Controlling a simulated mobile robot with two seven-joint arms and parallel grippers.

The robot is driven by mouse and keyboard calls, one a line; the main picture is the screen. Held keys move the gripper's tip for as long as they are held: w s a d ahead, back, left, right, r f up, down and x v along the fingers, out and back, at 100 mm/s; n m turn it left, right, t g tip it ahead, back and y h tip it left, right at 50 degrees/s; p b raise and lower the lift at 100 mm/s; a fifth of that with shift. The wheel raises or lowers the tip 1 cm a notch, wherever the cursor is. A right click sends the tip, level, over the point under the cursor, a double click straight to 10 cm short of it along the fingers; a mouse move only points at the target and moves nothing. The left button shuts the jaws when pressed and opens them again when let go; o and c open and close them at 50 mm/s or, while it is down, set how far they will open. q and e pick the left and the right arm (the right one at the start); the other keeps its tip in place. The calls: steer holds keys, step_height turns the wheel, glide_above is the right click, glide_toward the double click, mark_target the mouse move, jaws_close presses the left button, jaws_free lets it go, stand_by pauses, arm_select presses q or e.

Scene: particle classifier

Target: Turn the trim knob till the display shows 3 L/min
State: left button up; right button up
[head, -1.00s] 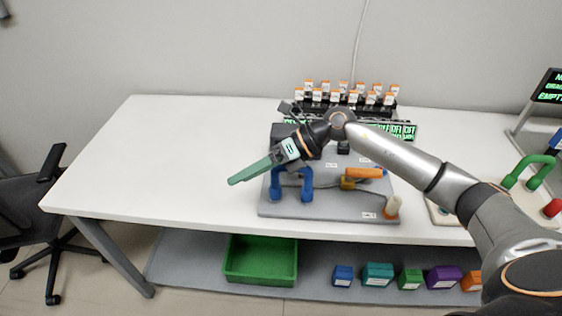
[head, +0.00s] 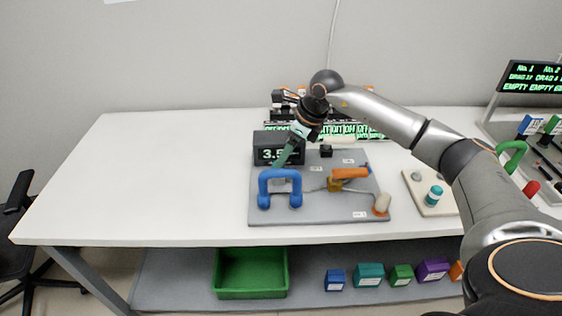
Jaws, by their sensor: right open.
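The black display box (head: 262,142) stands at the back left of a grey panel. Its green-white digits begin with "3." and look like 3.5, with the right end partly covered by my gripper. My right gripper (head: 284,157) is open and empty, its green fingers pointing down and left in front of the display's right side. I cannot tell which part is the trim knob. A small black block (head: 326,151) and a beige-topped knob (head: 382,203) are on the same panel. My left gripper is not in view.
The grey panel (head: 320,216) also carries a blue arched handle (head: 280,174) and an orange lever (head: 350,172). A pale plate with a teal knob (head: 434,194) lies to the right. A rack of vials is behind. The table's left side is clear.

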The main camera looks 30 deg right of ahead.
steer(key=shift+x, duration=2.3)
steer(key=shift+r, duration=0.1)
jaws_close()
